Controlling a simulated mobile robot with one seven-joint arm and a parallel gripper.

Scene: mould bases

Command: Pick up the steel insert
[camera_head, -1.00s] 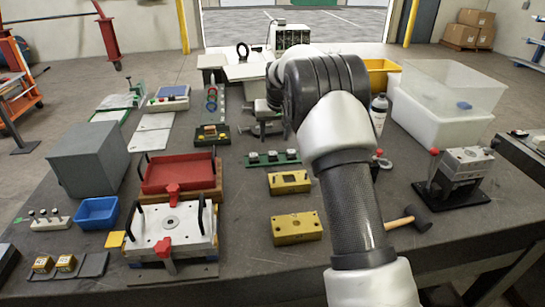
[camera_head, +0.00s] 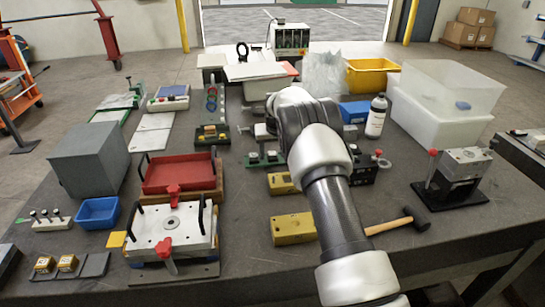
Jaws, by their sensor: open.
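I cannot make out for certain which piece is the steel insert. Two yellow mould blocks lie mid-table: the nearer one (camera_head: 293,229) shows its holed top, and the farther one (camera_head: 281,184) is partly covered by my arm. A green strip (camera_head: 254,161) with small metal pieces lies behind them, its right part hidden by my arm. My arm reaches over the table right of the blocks.
A red tray (camera_head: 179,174) and a clamped steel plate (camera_head: 171,225) stand left. A white bottle (camera_head: 377,116), a yellow bin (camera_head: 371,74) and a clear bin (camera_head: 447,88) are behind.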

